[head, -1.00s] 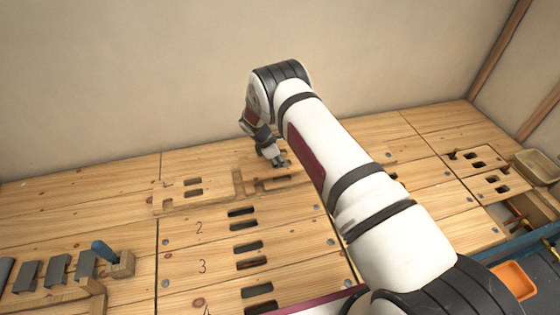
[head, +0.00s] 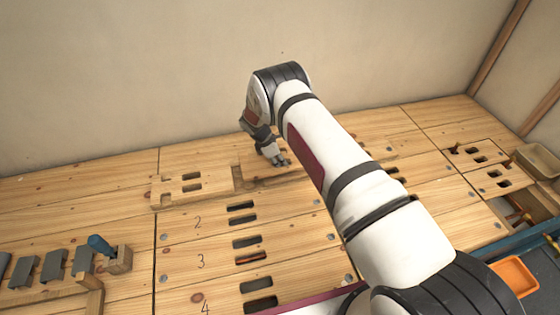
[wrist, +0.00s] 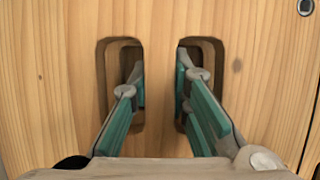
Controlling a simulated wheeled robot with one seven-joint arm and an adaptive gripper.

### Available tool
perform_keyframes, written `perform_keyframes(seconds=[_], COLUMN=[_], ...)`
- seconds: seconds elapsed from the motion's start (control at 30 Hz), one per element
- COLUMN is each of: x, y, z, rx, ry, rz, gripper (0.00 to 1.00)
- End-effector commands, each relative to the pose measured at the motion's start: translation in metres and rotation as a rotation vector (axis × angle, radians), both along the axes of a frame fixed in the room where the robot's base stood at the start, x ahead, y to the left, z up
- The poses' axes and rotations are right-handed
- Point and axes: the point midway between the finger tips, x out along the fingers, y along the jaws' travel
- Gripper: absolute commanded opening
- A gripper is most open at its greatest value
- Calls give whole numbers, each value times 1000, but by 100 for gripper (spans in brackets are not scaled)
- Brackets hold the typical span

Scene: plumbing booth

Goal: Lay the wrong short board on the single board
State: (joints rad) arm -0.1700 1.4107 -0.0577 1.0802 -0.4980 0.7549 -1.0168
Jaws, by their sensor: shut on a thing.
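My gripper (head: 277,160) is at the back of the bench, left of my forearm in the head view. In the wrist view, my gripper (wrist: 160,88) has one finger in each of two slots and is shut on the wooden bar between them. This held short board (wrist: 45,90) fills the wrist view. In the head view, it is partly hidden by my arm, and I cannot tell whether it touches the wood below. A pale board with two slots (head: 167,190) lies left of my gripper, with a dark gap beside it. I cannot tell which is the single board.
Numbered slotted boards (head: 222,240) run towards the front. A blue-handled tool (head: 101,245) and grey blocks (head: 52,266) are at the left. A slotted board (head: 490,163), a bin (head: 540,162) and an orange tray (head: 513,279) are at the right. A wall stands behind.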

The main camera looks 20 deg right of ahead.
Motion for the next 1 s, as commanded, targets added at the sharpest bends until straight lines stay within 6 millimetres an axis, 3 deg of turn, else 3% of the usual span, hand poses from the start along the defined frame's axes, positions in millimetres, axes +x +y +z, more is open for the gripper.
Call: perform_keyframes(seconds=[1.0], x=[-2], y=[0], z=[-28], rx=[3], ry=[2], rz=[-2], gripper=[0])
